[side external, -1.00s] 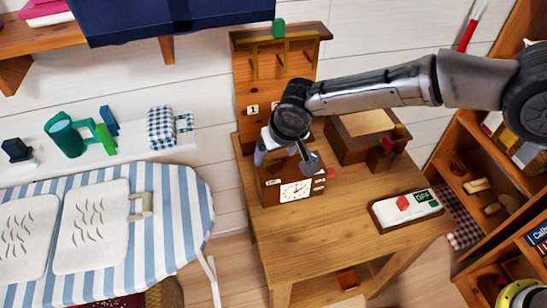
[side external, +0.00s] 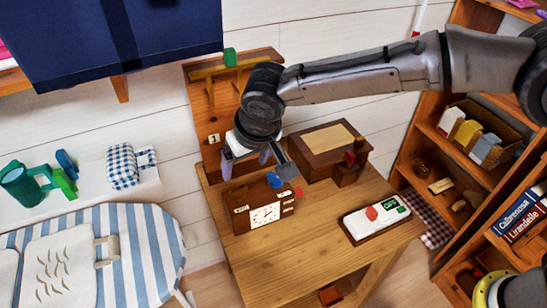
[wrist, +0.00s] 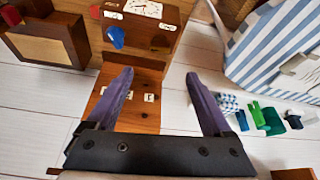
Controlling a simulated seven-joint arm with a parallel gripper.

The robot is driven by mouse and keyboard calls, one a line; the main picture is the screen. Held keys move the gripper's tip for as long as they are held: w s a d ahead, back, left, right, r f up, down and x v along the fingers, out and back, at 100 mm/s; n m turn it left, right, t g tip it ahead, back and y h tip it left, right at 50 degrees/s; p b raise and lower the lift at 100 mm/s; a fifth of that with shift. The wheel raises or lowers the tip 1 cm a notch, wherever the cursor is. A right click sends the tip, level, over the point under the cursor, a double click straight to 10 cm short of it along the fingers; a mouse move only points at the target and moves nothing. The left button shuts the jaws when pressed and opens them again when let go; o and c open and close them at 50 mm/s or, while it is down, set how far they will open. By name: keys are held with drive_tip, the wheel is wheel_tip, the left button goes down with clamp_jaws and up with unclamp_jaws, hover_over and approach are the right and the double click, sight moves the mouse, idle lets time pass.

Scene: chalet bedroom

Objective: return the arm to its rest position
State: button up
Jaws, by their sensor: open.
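My gripper (side external: 247,167) is open and empty, just above and behind the brown clock (side external: 264,215) on the wooden table (side external: 300,265). In the wrist view its two purple fingers (wrist: 159,78) stand wide apart with nothing between them. The clock has a white dial, a blue knob (side external: 274,180) on top and red parts on its right side. In the wrist view the clock (wrist: 150,38) lies beyond the fingertips, apart from them. My arm reaches in from the upper right.
A wooden box (side external: 322,150) and a white device with a red button (side external: 377,219) share the table. A wooden back panel (side external: 205,120) rises behind. A striped ironing board (side external: 140,240) stands left, a shelf unit (side external: 425,125) right. A blue box (side external: 120,40) sits upper left.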

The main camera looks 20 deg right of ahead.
drive_tip(key=d+r+m+t, duration=0.2)
drive_tip(key=d+r+m, duration=0.2)
drive_tip(key=d+r, duration=1.4)
drive_tip(key=s+d+m+h, duration=0.1)
drive_tip(key=s+d, duration=1.6)
drive_tip(key=s+d+f+n, duration=0.1)
drive_tip(key=s+f+n, duration=0.2)
drive_tip(key=s+f, duration=0.6)
drive_tip(key=shift+s+f+g, duration=0.4)
drive_tip(key=shift+s, duration=0.5)
drive_tip(key=shift+n, duration=0.4)
